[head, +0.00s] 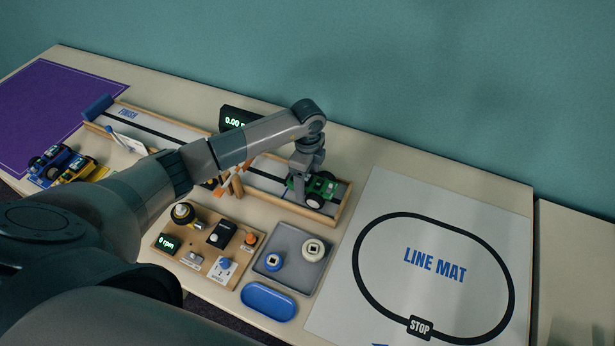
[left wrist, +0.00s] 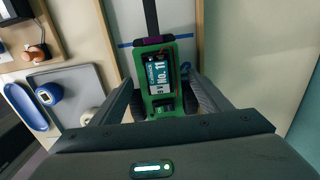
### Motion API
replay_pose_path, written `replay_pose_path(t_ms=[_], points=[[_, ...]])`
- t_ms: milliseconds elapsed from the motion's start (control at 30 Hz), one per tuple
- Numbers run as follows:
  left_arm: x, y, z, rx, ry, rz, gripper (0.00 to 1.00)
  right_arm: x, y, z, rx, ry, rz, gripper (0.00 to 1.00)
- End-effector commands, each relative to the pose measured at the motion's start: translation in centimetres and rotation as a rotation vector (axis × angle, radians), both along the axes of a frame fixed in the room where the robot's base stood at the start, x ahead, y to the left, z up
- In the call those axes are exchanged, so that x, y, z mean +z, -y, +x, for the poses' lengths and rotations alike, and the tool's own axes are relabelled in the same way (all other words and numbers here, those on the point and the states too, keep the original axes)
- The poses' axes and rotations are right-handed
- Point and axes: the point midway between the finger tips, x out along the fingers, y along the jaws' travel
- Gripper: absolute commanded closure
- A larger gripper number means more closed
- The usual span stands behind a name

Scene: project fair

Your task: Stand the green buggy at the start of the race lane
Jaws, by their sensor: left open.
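The green buggy (head: 322,187) stands at the right end of the race lane (head: 265,183), inside its wooden side rails. In the left wrist view the buggy (left wrist: 158,80) has a dark box labelled No. 11 on top and lines up with the lane's dark centre stripe (left wrist: 151,18). My left gripper (head: 303,180) is right over the buggy. Its jaws are open, with one finger on each side of the buggy's rear; whether they touch it I cannot tell. My right gripper is not in view.
A grey tray (head: 310,268) with two round parts and a blue dish (head: 269,301) lie in front of the lane. A wooden control board (head: 180,247) is left of them. The line mat (head: 385,200) lies to the right. Blue and yellow buggies (head: 52,160) stand far left.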

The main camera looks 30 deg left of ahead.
Motion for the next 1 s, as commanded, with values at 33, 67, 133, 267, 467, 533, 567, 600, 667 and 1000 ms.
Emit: replay_pose_path(t_ms=[33,67,133,267,467,533,567,600,667,1000], points=[[0.0,0.0,0.0,0.0,0.0,0.0,0.3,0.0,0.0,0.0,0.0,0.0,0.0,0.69],[0.1,0.0,0.0,0.0,0.0,0.0,0.3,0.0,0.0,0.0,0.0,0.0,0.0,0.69],[0.2,0.0,0.0,0.0,0.001,0.0,0.3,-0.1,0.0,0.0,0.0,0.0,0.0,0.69],[1.1,0.0,0.1,0.001,0.002,-0.001,0.3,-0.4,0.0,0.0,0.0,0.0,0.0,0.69],[3.7,0.0,0.2,-0.001,0.005,-0.001,0.3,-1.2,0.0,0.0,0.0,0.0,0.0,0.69],[5.0,0.0,0.2,0.0,0.006,-0.002,0.3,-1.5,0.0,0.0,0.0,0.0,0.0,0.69],[5.5,-0.1,0.2,0.0,0.005,0.0,0.3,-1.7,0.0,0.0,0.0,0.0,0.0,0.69],[6.3,0.0,0.2,-0.002,0.006,-0.001,0.3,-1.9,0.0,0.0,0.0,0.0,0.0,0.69],[7.6,0.0,0.2,-0.001,0.006,-0.002,0.3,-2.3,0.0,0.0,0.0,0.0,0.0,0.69],[14.2,0.0,0.1,0.0,0.005,0.0,0.3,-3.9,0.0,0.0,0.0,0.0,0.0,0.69]])
